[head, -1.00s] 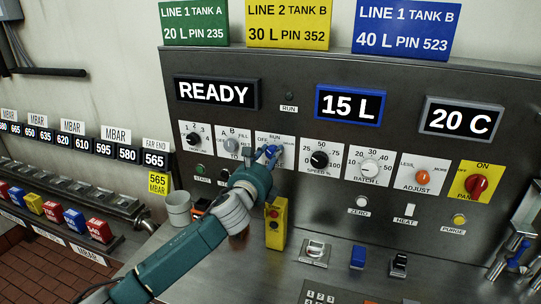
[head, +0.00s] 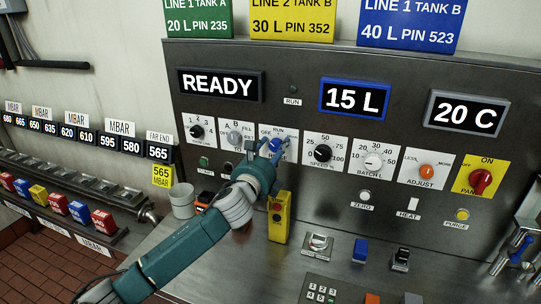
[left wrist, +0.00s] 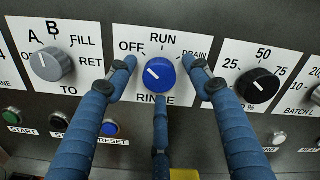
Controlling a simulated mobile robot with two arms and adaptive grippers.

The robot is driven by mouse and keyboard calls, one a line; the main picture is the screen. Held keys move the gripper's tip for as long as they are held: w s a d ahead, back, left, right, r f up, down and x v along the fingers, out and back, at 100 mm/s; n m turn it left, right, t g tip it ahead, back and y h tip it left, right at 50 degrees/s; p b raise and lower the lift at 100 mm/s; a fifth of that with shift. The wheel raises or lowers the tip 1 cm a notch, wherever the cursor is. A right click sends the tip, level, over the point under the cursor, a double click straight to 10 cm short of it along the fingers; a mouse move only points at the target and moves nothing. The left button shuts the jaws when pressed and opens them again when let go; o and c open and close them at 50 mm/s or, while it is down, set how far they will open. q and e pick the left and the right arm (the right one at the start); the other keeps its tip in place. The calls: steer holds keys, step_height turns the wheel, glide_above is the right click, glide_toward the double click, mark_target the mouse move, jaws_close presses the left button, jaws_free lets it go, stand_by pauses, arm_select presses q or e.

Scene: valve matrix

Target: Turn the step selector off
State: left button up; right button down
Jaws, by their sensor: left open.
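The step selector is a blue knob (left wrist: 161,74) on a white plate marked OFF, RUN, DRAIN and RINSE. Its white mark points up and left, toward the OFF label. The plate also shows in the head view (head: 291,150), where the knob is partly covered by my fingers. My left gripper (left wrist: 160,80) is open, with one blue finger left of the knob, one right and one below. Gaps show between the fingers and the knob in the left wrist view. My right gripper is not in view.
A grey knob (left wrist: 51,61) is close on the left and a black speed knob (left wrist: 257,89) close on the right. Small push buttons, including a blue reset button (left wrist: 109,129), sit below. A yellow box (head: 279,217) with buttons stands under my wrist.

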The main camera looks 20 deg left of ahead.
arm_select(q)
steer(key=s, duration=1.1)
steer(key=shift+s+a, duration=0.2)
steer(key=shift+s, duration=0.2)
steer(key=shift+f, duration=0.1)
